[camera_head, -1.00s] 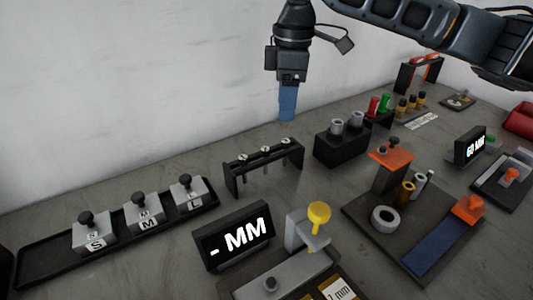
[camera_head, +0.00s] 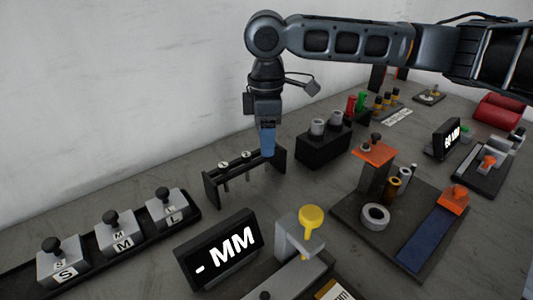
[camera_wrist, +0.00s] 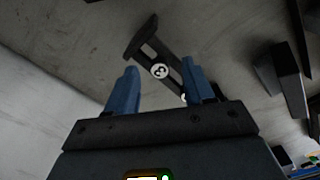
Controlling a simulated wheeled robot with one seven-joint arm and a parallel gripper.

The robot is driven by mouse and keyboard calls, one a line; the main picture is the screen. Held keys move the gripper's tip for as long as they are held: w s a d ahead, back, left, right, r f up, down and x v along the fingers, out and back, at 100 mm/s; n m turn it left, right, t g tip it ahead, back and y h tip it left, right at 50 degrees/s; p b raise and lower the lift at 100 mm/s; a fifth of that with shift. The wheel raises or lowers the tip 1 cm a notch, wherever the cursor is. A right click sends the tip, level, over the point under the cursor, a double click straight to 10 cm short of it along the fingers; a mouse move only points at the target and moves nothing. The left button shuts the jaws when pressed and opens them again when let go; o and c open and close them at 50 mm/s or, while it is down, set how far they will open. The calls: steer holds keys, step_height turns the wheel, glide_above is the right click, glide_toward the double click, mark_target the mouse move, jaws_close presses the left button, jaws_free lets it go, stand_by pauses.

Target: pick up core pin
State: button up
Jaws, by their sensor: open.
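A dark rack (camera_head: 212,188) holds upright core pins with pale, marked round heads. Two heads show in the head view, the left pin (camera_head: 222,166) and the middle pin (camera_head: 246,155); the right end is hidden behind my gripper (camera_head: 268,155). My gripper points down over the rack's right end, its blue fingers open. In the wrist view the open fingers (camera_wrist: 161,85) straddle the rack's line, with one marked pin head (camera_wrist: 160,71) between them. Another head (camera_wrist: 183,97) is mostly hidden by the right finger. I see nothing held.
A black block with grey cylinders (camera_head: 322,148) stands close right of the rack. A display reading "- MM" (camera_head: 218,250) and a grey fixture with a yellow knob (camera_head: 311,220) stand in front. A tray of lettered blocks (camera_head: 118,238) lies left. The wall is behind.

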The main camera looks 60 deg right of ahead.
jaws_close()
stand_by(0.4)
